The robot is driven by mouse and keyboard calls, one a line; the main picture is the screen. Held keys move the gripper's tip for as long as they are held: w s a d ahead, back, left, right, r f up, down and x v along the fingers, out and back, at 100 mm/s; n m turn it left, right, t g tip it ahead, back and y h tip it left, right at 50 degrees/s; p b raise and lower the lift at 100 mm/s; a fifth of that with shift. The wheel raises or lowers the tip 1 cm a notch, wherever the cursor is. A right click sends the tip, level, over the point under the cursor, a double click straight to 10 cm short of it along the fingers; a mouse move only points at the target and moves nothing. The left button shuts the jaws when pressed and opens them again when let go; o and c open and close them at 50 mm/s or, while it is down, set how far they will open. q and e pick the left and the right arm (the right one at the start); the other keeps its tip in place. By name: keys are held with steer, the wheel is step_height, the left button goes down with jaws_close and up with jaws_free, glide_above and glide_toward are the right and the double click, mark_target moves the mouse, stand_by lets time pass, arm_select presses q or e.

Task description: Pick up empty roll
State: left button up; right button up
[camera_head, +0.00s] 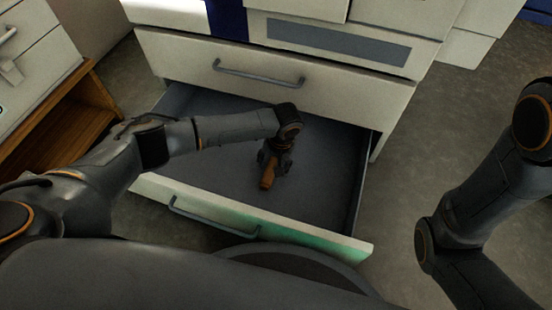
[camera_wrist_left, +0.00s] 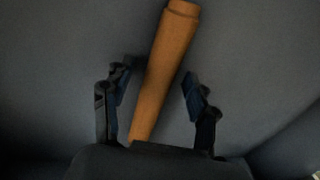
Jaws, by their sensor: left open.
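The empty roll is an orange-brown cylinder (camera_head: 268,173) lying on the floor of the open drawer (camera_head: 325,211). In the left wrist view the roll (camera_wrist_left: 165,65) lies slightly tilted between the two fingers, with its top end in sight and its lower end hidden behind the gripper body. My left gripper (camera_head: 273,165) is down inside the drawer, right at the roll. In the left wrist view the left gripper (camera_wrist_left: 158,84) is open, with a visible gap between the roll and each finger. My right arm shows at the right edge, but its gripper is out of view.
The drawer belongs to a white cabinet (camera_head: 345,83) and is pulled out, with walls around the gripper. Its front panel with handle (camera_head: 215,217) is on the near side. A wooden shelf unit (camera_head: 62,122) stands at left. The rest of the drawer looks empty.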

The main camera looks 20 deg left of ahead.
arm_select(q)
jaws_close()
